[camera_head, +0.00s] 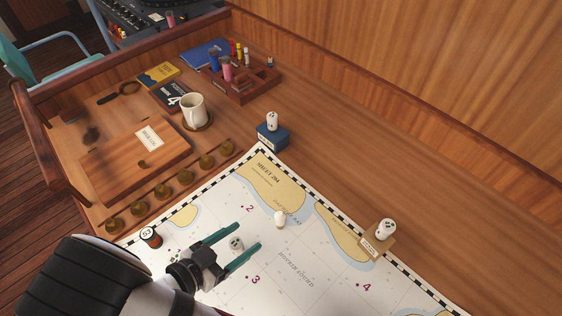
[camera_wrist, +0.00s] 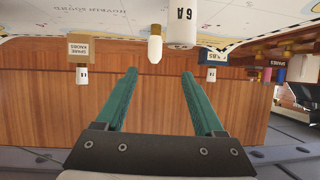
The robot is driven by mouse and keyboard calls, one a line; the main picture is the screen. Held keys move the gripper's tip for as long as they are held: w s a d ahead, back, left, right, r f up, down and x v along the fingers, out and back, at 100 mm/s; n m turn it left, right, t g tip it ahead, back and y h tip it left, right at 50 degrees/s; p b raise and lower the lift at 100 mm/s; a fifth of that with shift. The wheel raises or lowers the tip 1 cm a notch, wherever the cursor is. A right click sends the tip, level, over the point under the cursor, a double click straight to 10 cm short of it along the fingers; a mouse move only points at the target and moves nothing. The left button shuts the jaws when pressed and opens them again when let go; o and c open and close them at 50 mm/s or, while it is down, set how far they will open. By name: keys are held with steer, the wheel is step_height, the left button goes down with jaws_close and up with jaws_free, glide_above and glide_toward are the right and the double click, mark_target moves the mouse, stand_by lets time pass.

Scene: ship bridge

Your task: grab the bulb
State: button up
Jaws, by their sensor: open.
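A small cream-white bulb (camera_head: 280,219) stands on the chart (camera_head: 300,269), ahead of my gripper. In the wrist view, which is upside down, the bulb (camera_wrist: 155,48) has a brass-coloured part at the chart end and lies between the lines of my fingers, beyond their tips. My gripper (camera_head: 250,235) is open, with two teal fingers pointing toward the bulb, apart from it. It also shows empty in the wrist view (camera_wrist: 159,72). A white cylinder marked 6A (camera_wrist: 182,30) is close beside the bulb in that view.
A blue block (camera_head: 272,138) and a tan block (camera_head: 375,247) each carry a white piece. A mug (camera_head: 194,110) and a wooden rack (camera_head: 245,88) are farther back. The chart right of the bulb is mostly clear.

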mark_target(280, 220)
steer(key=shift+h, duration=0.4)
steer(key=x, duration=1.5)
steer(key=shift+d, duration=0.35)
jaws_close()
